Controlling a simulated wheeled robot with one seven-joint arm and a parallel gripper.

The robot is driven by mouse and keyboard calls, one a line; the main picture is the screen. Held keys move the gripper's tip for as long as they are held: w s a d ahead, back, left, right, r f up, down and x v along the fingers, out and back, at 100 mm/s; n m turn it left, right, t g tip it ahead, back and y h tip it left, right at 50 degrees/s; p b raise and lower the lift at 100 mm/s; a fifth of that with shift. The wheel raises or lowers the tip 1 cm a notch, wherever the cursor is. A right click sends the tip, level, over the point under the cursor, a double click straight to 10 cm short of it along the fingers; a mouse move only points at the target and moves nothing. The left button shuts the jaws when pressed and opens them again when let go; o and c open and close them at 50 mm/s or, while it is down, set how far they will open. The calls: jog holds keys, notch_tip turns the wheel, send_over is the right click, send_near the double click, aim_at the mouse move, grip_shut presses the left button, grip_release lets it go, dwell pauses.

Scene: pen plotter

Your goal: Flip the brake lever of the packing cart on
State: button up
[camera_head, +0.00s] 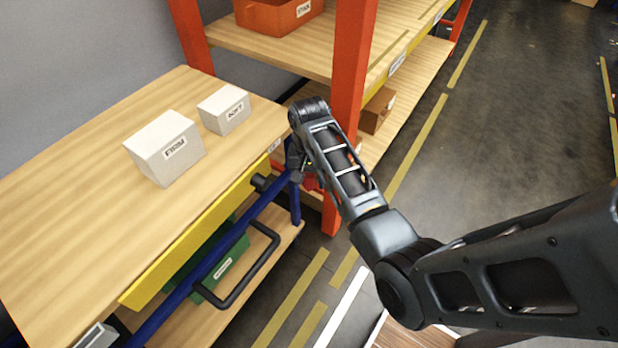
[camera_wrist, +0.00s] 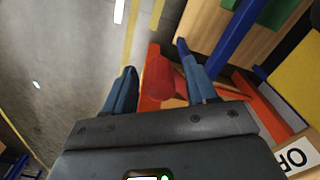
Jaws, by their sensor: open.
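The packing cart (camera_head: 70,190) has a wooden top, a yellow front edge, a blue frame and a black handle (camera_head: 252,268). A dark red part that looks like the brake lever (camera_wrist: 163,78) shows in the wrist view between the fingers of my gripper (camera_wrist: 155,72). Its lower part is hidden by the gripper body, and I cannot tell whether either finger touches it. My gripper is open. In the head view its fingers are mostly hidden at the cart's far right corner, where a small red part (camera_head: 312,183) shows beside my arm.
White boxes labelled FIRM (camera_head: 165,150) and SOFT (camera_head: 225,110) stand on the cart top. A green bin (camera_head: 222,268) sits on the lower shelf. An orange rack post (camera_head: 350,65) stands close behind my gripper. The dark floor (camera_head: 480,150) at right is clear.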

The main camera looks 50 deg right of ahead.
jog(key=shift+c, duration=0.2)
grip_shut()
dwell(0.3)
